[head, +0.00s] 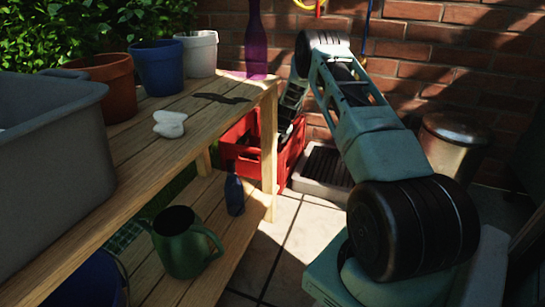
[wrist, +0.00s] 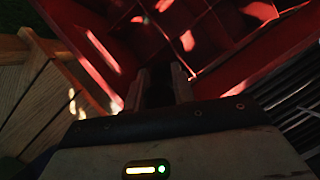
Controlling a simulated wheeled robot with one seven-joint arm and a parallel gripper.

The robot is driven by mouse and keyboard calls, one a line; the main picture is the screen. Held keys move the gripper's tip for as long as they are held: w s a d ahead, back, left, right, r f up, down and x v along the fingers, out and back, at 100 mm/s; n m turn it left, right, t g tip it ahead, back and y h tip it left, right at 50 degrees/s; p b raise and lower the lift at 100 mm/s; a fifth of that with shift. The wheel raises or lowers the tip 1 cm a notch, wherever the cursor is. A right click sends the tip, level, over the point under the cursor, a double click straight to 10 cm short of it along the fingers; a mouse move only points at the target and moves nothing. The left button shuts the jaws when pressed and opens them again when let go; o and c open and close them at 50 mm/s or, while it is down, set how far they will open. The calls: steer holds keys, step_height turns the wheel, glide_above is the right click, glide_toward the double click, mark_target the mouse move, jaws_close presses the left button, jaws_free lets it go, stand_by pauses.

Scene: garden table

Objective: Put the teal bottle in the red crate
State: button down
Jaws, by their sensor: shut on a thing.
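The red crate (head: 292,160) stands on the floor beyond the table's right end. My gripper (head: 285,133) points down into the crate; its fingertips are hard to see in the head view. In the wrist view my gripper (wrist: 160,80) is shut on a dark thing, which I take to be the teal bottle (wrist: 158,92). It lies in shadow, so its colour and lower end are unclear. The crate's divided inside (wrist: 205,40) lies below and beyond the fingers. I cannot tell whether the bottle touches the crate's floor.
The wooden table (head: 150,110) bears a purple bottle (head: 256,45), several pots and a grey tub (head: 50,140). A blue bottle (head: 235,192) and a green watering can (head: 180,245) stand on the lower shelf. A grey slatted crate (head: 323,170) stands right of the red crate.

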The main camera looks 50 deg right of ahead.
step_height(320, 180, down, 4)
steer(key=shift+r+b, duration=0.25)
steer(key=shift+b, duration=0.65)
steer(key=shift+f, duration=0.1)
steer(key=c, duration=1.4)
jaws_free()
steer(key=shift+c, duration=0.2)
steer(key=p+v, duration=0.7)
steer(key=v, duration=0.5)
